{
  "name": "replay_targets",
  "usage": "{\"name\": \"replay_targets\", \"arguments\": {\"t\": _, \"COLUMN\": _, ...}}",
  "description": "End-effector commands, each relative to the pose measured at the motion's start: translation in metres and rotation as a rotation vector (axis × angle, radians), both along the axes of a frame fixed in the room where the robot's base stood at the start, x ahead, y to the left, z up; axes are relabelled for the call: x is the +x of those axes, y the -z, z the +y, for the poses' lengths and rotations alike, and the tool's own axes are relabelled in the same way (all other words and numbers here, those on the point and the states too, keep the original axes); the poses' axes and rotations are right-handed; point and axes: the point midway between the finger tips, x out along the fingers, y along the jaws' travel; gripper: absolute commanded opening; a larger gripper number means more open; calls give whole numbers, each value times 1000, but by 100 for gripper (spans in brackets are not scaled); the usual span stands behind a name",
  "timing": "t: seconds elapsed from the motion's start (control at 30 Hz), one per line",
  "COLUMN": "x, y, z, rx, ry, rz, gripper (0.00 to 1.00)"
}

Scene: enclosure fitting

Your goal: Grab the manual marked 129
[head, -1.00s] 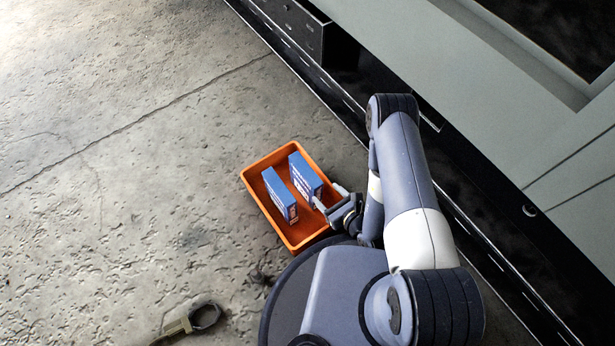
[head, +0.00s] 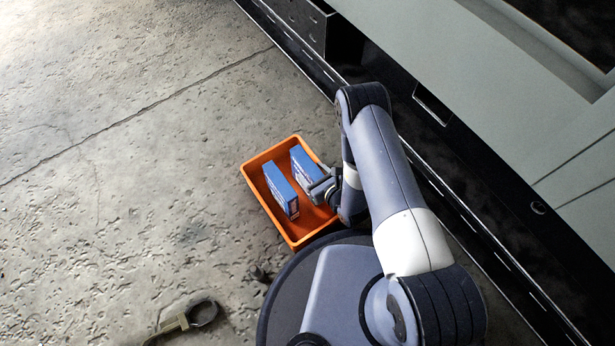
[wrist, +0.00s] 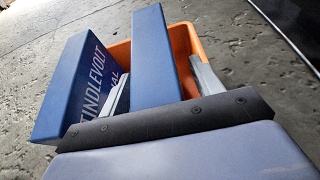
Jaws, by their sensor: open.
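Two blue manuals stand on edge in an orange bin. The right manual (head: 304,164) is at my gripper (head: 322,187), and the left manual (head: 280,188) stands beside it. In the wrist view the right manual (wrist: 155,55) lies between the two fingers of my open gripper (wrist: 158,74), one finger on each side; whether they touch it I cannot tell. The left manual (wrist: 78,85) is outside the left finger, with "INDLEVOLT" lettering on its side. No number 129 is readable on either. My gripper hides the near end of the right manual in the head view.
The orange bin (head: 262,200) sits on the concrete floor, its walls close around the manuals. A dark-based cabinet row (head: 440,160) runs along the right. The floor at left is clear.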

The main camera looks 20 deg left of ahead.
Motion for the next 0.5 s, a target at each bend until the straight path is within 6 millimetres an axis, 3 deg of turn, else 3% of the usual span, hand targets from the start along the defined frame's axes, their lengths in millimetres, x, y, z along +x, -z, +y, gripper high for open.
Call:
{"name": "replay_targets", "arguments": {"t": 0.07, "x": 0, "y": 0, "z": 0, "rx": 0, "ry": 0, "rz": 0, "gripper": 61}}
{"name": "replay_targets", "arguments": {"t": 0.5, "x": 0, "y": 0, "z": 0, "rx": 0, "ry": 0, "rz": 0, "gripper": 25}}
